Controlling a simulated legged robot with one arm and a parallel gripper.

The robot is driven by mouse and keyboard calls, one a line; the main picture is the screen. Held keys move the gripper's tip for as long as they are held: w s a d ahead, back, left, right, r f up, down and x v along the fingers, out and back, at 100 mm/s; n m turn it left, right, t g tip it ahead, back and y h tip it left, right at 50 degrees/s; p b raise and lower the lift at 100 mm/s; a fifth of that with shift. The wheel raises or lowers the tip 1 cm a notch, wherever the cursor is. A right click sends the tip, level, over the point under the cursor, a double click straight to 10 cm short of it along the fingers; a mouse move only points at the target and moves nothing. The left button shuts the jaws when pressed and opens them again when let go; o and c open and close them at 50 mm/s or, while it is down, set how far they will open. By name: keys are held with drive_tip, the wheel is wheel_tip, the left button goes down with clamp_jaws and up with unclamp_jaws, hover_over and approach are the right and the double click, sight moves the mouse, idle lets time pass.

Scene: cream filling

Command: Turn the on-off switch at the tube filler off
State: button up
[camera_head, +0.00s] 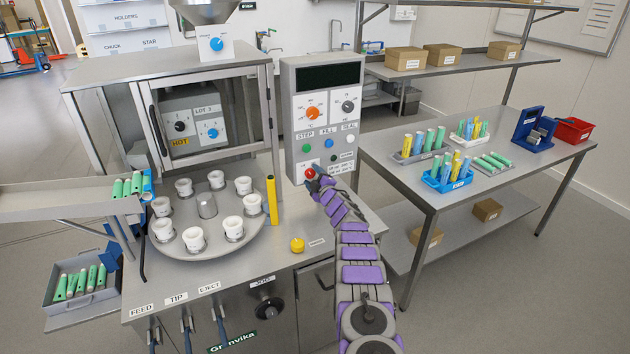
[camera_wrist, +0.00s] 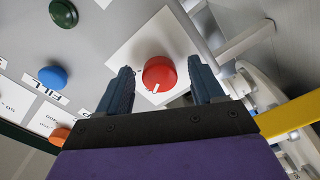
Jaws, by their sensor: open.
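The tube filler's control panel (camera_head: 322,78) is a grey upright box with a dark display. A round red knob with a white pointer mark (camera_head: 310,173) sits on a white plate at its lower left; its label is not readable. The red knob also shows large in the wrist view (camera_wrist: 158,74), its mark pointing down and slightly left there. My gripper (camera_head: 314,179) is at the panel's lower left, in front of this knob. In the wrist view my gripper (camera_wrist: 161,72) is open, with one dark finger on each side of the knob. Contact with it cannot be told.
Above the red knob are green, blue and white buttons (camera_head: 328,143) and an orange dial (camera_head: 313,112). A turntable with several white cups (camera_head: 208,250) and a yellow post (camera_head: 271,200) stand left of my arm. A yellow knob (camera_head: 297,244) is on the bench. A side table (camera_head: 400,185) stands right.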

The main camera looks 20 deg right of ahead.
sight(312, 175)
drive_tip(key=shift+s, duration=0.15)
drive_tip(key=shift+s+p, duration=0.35)
drive_tip(key=shift+s, duration=0.4)
drive_tip(key=shift+s+r, duration=0.1)
drive_tip(key=shift+s, duration=0.5)
drive_tip(key=shift+s+d+p, duration=0.1)
drive_tip(key=shift+s+p, duration=0.2)
drive_tip(key=shift+s, duration=0.5)
drive_tip(key=s+p, duration=0.1)
drive_tip(key=s, duration=1.1)
drive_tip(key=shift+s+d+f+p, duration=0.2)
drive_tip(key=shift+s+d+p, duration=0.05)
drive_tip(key=shift+s+p, duration=0.1)
drive_tip(key=shift+r, duration=0.1)
